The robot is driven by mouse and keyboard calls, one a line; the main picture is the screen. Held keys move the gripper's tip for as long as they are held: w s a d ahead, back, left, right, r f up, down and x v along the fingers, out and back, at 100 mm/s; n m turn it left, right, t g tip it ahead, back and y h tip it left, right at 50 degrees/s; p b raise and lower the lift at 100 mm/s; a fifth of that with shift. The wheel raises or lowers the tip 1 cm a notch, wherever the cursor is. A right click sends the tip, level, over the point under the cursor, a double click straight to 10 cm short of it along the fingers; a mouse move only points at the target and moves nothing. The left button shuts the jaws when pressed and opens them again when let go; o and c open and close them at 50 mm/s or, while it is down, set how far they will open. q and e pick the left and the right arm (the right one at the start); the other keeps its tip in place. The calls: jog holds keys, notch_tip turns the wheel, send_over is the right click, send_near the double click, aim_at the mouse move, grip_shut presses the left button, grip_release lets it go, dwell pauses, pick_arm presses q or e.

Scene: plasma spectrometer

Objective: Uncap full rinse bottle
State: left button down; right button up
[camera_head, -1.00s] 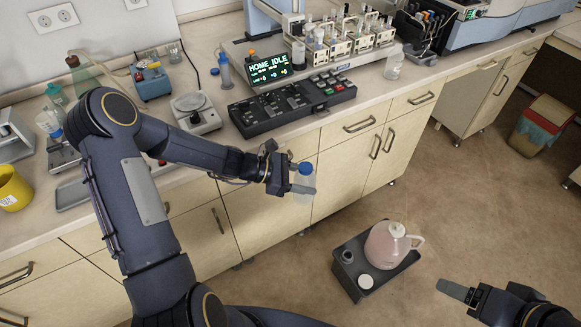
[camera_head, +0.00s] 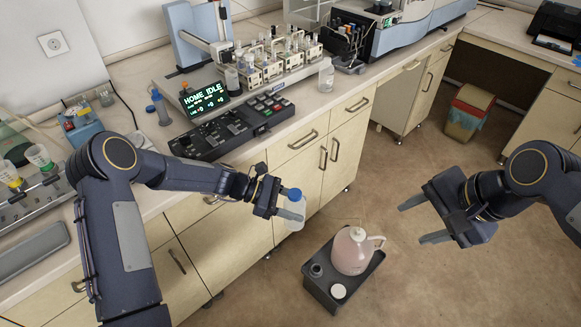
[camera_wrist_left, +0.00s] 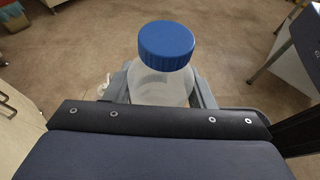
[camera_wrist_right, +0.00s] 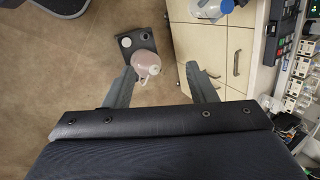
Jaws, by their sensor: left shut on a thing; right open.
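The rinse bottle (camera_head: 295,212) is clear with a blue cap (camera_head: 294,194). My left gripper (camera_head: 284,208) is shut on its body and holds it upright in the air in front of the bench. In the left wrist view the blue cap (camera_wrist_left: 166,44) sits on the bottle (camera_wrist_left: 160,85) between the fingers. The bottle also shows at the top of the right wrist view (camera_wrist_right: 211,8). My right gripper (camera_head: 418,222) is open and empty, to the right of the bottle and apart from it. Its open fingers show in the right wrist view (camera_wrist_right: 163,88).
A dark tray (camera_head: 321,287) on the floor holds a pinkish jug (camera_head: 352,252) and a white round lid (camera_head: 338,291). The bench (camera_head: 230,150) carries a control box (camera_head: 231,128) and an autosampler. Another clear bottle (camera_head: 326,76) stands at the bench edge. Air between my grippers is free.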

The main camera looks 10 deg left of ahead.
jog(key=w+a+m+g, duration=0.2)
jog(key=w+a+m, duration=0.4)
jog(key=w, duration=0.2)
jog(key=m+g+h, duration=0.1)
jog(key=m+h, duration=0.4)
jog(key=m, duration=0.6)
send_over(291, 193)
notch_tip(291, 193, down, 7)
jog(key=shift+f, duration=0.45)
notch_tip(291, 193, down, 7)
